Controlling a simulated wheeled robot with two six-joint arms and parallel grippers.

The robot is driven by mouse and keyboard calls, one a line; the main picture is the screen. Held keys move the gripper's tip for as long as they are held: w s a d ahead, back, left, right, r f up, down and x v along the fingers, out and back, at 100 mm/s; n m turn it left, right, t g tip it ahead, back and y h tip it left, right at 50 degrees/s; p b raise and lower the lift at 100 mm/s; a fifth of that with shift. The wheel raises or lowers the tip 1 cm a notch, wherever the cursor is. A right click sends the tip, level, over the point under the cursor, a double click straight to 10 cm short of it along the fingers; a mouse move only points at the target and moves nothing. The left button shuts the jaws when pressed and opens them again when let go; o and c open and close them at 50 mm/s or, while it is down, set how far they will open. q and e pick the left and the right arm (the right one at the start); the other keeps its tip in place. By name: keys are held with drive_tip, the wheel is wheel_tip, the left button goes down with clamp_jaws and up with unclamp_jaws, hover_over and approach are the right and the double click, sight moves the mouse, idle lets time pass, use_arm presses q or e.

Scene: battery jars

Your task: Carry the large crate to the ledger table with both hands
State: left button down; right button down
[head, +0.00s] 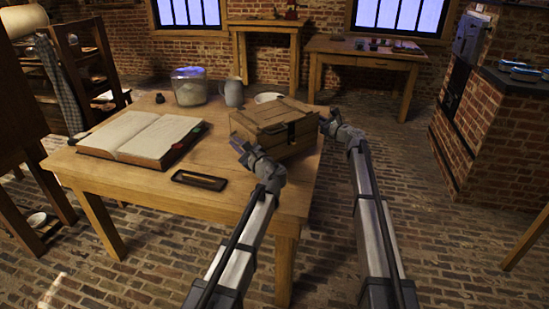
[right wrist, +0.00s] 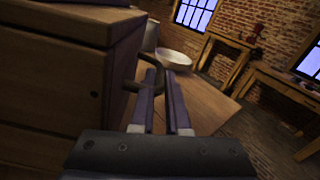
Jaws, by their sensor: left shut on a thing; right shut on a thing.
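The large wooden crate (head: 268,125), lidded with a dark latch, is at the right end of the ledger table (head: 232,185). I cannot tell whether it rests on the top or hangs just above it. My left gripper (head: 243,150) is shut at the crate's near left side; its hold is too small to see clearly. My right gripper (head: 328,122) is shut at the crate's right side. In the right wrist view the crate (right wrist: 50,85) fills the left, and a dark handle (right wrist: 133,72) runs to my right gripper's fingers (right wrist: 162,90).
On the table are an open ledger (head: 140,137), a pen tray (head: 199,180), a glass jar (head: 189,87), a grey mug (head: 233,92) and a white bowl (head: 268,97) close behind the crate. A brick bench (head: 490,120) stands right. The floor between is clear.

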use_arm(q)
drive_tip(key=shift+f, duration=0.15)
use_arm(e)
drive_tip(key=shift+f, duration=0.1)
